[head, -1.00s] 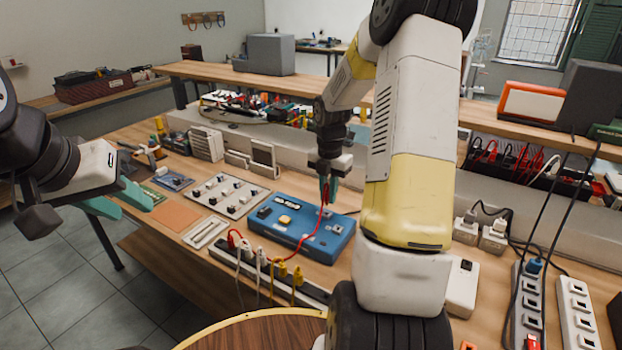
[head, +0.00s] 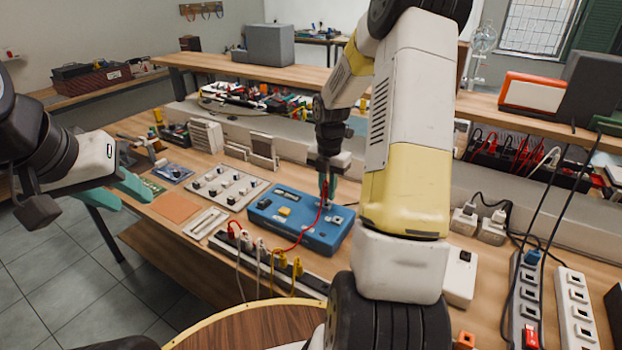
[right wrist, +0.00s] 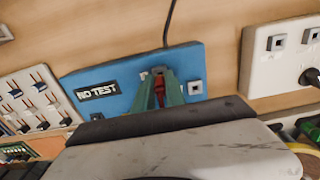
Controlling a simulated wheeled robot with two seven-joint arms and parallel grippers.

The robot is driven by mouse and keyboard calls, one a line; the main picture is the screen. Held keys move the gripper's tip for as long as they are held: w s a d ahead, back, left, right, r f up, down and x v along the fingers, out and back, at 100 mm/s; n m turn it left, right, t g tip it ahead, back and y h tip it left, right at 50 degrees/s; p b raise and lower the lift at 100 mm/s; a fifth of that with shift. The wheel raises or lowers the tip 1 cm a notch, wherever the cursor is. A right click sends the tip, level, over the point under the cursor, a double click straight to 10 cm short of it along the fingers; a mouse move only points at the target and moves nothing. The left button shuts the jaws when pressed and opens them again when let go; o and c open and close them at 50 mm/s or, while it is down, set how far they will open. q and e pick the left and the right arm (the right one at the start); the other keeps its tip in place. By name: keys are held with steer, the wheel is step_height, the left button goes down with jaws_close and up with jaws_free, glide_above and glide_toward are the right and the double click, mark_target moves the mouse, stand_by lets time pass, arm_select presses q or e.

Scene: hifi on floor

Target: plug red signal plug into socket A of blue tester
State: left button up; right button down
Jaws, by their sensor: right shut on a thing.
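The blue tester (head: 262,214) lies on the workbench in front of my right arm. In the right wrist view the tester (right wrist: 119,107) shows a "NO TEST" label and a grey socket (right wrist: 195,87) right of my fingers. My right gripper (head: 326,190) is shut on the red signal plug (right wrist: 159,90), with its green fingers pointing down at the tester. Another grey socket (right wrist: 157,72) shows partly behind the fingertips. I cannot tell whether the plug touches it. Which socket is A is not readable. My left gripper (head: 118,192) is open and empty at the left, off the tester.
A red cable (head: 300,238) runs from the plug to a power strip (head: 312,284) in front of the tester. A switch panel (head: 228,187) stands left of it. A white socket box (head: 459,278) and grey power strips (head: 525,305) are at the right. A shelf runs behind.

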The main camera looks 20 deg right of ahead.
steer(key=shift+f, duration=1)
stand_by(2.6)
steer(key=c, duration=1.3)
jaws_free()
steer(key=shift+r, duration=0.1)
step_height(320, 180, up, 13)
steer(key=shift+f, duration=0.2)
